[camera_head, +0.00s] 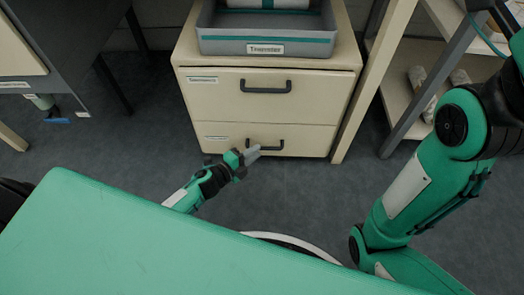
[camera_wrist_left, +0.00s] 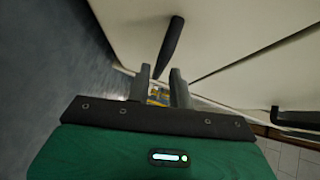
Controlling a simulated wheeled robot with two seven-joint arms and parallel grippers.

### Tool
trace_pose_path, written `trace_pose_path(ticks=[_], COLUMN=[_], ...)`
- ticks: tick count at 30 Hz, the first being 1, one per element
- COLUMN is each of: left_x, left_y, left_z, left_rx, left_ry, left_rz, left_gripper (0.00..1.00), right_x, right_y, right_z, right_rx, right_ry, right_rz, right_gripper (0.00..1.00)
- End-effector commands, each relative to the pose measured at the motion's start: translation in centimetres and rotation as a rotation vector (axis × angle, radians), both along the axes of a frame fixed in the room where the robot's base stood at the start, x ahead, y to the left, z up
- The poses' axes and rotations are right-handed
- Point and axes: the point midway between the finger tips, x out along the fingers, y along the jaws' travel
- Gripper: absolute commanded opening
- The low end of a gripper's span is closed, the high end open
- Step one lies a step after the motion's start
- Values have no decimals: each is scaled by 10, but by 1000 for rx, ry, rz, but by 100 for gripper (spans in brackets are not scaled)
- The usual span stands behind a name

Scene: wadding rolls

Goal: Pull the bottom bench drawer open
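The cream bench cabinet has two drawers. The bottom drawer (camera_head: 225,139) looks closed, with a dark bar handle (camera_head: 272,148) on its front. My left gripper (camera_head: 254,154) is at the left part of this handle. In the left wrist view the handle (camera_wrist_left: 171,40) runs down toward the gap between the fingertips of my left gripper (camera_wrist_left: 161,76). The fingers are apart, with a clear gap between them. I cannot tell whether they touch the handle. My right arm shows at the right, but its gripper is out of view.
The top drawer (camera_head: 222,97) looks closed, with its own dark handle (camera_head: 266,87). A grey tray (camera_head: 225,46) stands on the cabinet. A shelf unit (camera_head: 402,88) stands to the right and a dark bench (camera_head: 72,45) to the left. Floor (camera_head: 285,195) before the cabinet is clear.

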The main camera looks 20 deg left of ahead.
Motion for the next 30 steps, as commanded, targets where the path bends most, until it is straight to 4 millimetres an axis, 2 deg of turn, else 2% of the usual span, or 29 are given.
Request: trace_pose_path(ticks=[3, 9, 20, 24, 30], left_x=[16, 31, 35, 35, 35], left_y=[-9, -17, -20, -20, -20], left_z=[-5, -6, -6, -6, -6], left_rx=[2, 1, 1, 1, 1], left_ry=[-1, 0, 1, 1, 1], left_rz=[0, 0, 1, 1, 1], left_gripper=[22, 22, 22, 0, 0], right_x=[-1, -2, -4, -4, -4], right_y=[1, 1, 1, 1, 1], right_z=[-8, -13, -11, -10, -11], right_rx=[3, 6, 11, 11, 9], right_ry=[-1, 0, -8, -9, -10], right_rz=[1, 3, 6, 6, 5], right_gripper=[36, 36, 36, 36, 36])
